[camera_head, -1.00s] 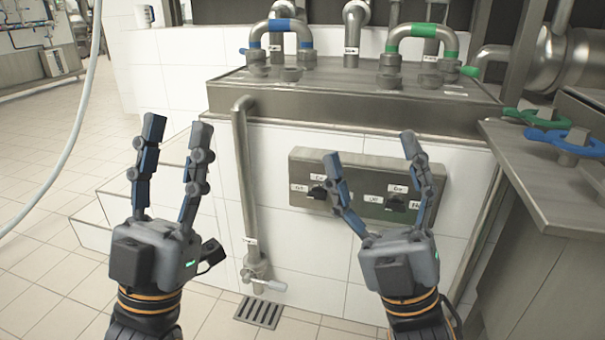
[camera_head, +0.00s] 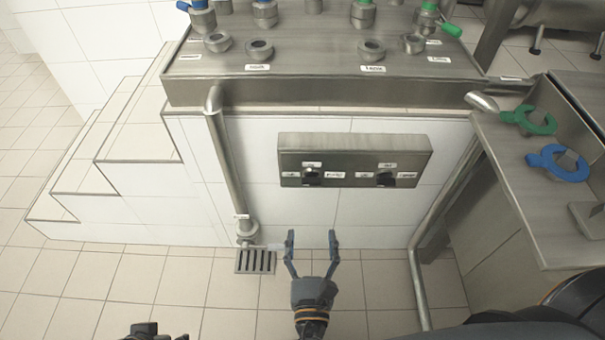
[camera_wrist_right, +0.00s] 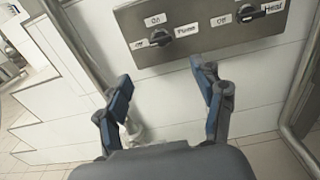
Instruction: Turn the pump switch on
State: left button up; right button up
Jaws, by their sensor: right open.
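A grey metal switch panel (camera_head: 354,150) is fixed to the white tiled wall and carries two black rotary knobs. The pump switch (camera_head: 312,177) is the left knob; in the right wrist view (camera_wrist_right: 159,37) a "Pump" label sits right of it, "On" above and "Off" at its left. Its black handle appears to lie towards the "Off" side. My right gripper (camera_head: 311,238) is open and empty, below the panel in the picture and apart from it; its fingers also show in the right wrist view (camera_wrist_right: 160,74). A dark part, likely my left gripper (camera_head: 155,332), shows at the bottom edge, mostly cut off.
The heat knob (camera_head: 384,178) is right of the pump switch. A vertical pipe (camera_head: 222,150) with a valve stands left of the panel, above a floor drain (camera_head: 255,261). Tiled steps (camera_head: 120,165) are at left. A metal table (camera_head: 530,180) holds green and blue tools at right.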

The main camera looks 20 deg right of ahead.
aim_at(312, 185)
jog(key=x, duration=1.3)
jog(key=shift+w+d+b, duration=0.1)
jog(key=shift+w+b, duration=0.1)
jog(key=shift+b, duration=0.1)
jog(key=shift+f, duration=0.1)
jog(key=c, duration=1.1)
